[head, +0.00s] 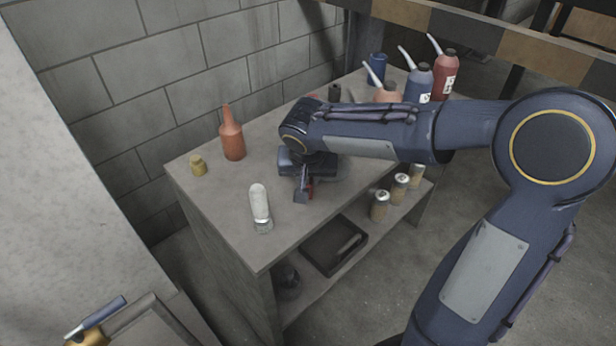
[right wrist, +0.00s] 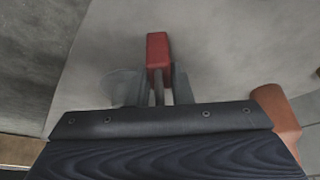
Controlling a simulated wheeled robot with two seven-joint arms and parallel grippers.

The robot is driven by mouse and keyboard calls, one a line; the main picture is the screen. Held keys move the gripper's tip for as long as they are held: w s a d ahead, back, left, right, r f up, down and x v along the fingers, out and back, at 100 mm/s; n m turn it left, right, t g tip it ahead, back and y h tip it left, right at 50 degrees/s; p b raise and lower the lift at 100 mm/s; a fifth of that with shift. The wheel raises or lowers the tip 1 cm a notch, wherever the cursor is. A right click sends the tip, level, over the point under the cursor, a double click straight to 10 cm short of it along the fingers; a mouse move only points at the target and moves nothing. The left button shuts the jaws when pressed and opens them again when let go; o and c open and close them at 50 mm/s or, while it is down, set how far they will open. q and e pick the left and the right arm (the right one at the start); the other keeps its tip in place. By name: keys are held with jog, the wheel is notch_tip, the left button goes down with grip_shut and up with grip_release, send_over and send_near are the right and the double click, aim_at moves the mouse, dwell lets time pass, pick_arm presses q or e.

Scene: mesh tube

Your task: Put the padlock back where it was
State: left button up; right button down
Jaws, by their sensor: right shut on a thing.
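The padlock (right wrist: 157,50) shows in the right wrist view as a red block with a thin grey metal bar running back from it between my fingers. My right gripper (head: 304,195) is shut on it above the bench top, near the front edge. In the head view only a small red part of the padlock (head: 311,189) shows beside the fingers; the rest is hidden by the gripper. I cannot tell whether it touches the bench. My left gripper is not in view.
Spouted bottles (head: 418,83) stand at the back right. Several small jars (head: 380,206) and a dark tray (head: 334,244) are lower down.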

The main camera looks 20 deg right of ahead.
jog(key=shift+f, duration=0.15)
jog(key=c, duration=1.3)
grip_release()
